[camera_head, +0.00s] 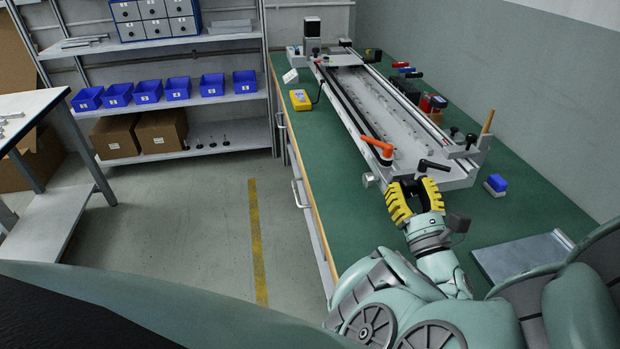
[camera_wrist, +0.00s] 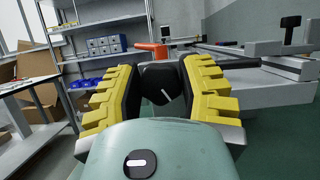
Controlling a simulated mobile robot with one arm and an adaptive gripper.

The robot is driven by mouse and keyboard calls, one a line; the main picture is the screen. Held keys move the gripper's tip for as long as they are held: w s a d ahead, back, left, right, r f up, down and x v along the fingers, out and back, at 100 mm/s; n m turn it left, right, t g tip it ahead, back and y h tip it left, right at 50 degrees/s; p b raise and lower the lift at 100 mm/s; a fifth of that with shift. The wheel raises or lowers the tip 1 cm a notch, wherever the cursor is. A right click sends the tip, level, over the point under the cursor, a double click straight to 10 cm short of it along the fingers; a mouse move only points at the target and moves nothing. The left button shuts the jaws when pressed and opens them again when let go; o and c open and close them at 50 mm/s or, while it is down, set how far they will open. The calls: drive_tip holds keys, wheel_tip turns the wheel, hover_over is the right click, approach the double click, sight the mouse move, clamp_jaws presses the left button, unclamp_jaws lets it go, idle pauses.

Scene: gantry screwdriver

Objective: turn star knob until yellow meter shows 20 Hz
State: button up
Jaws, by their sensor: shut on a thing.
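My gripper (camera_head: 411,186) is at the near end of the long gantry rail (camera_head: 395,123) on the green bench. In the wrist view its yellow-padded fingers (camera_wrist: 161,72) are shut on a dark star knob (camera_wrist: 162,84) with a white mark line, which slants down to the right. In the head view the knob is mostly hidden between the fingers. The yellow meter (camera_head: 300,99) lies on the bench left of the rail, with a dark cable beside it. Its reading is too small to make out.
An orange lever (camera_head: 378,146) and a black lever (camera_head: 433,166) stand close to my gripper. A wall runs along the bench's right side. Free bench surface lies left of the rail.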

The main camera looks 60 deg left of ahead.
idle(0.3)
drive_tip(key=o, duration=1.2)
drive_tip(key=shift+s+d+f, duration=0.3)
drive_tip(key=shift+d, duration=0.25)
drive_tip(key=s+d, duration=0.4)
drive_tip(key=d, duration=0.7)
drive_tip(key=shift+s, duration=0.15)
drive_tip(key=shift+r, duration=0.1)
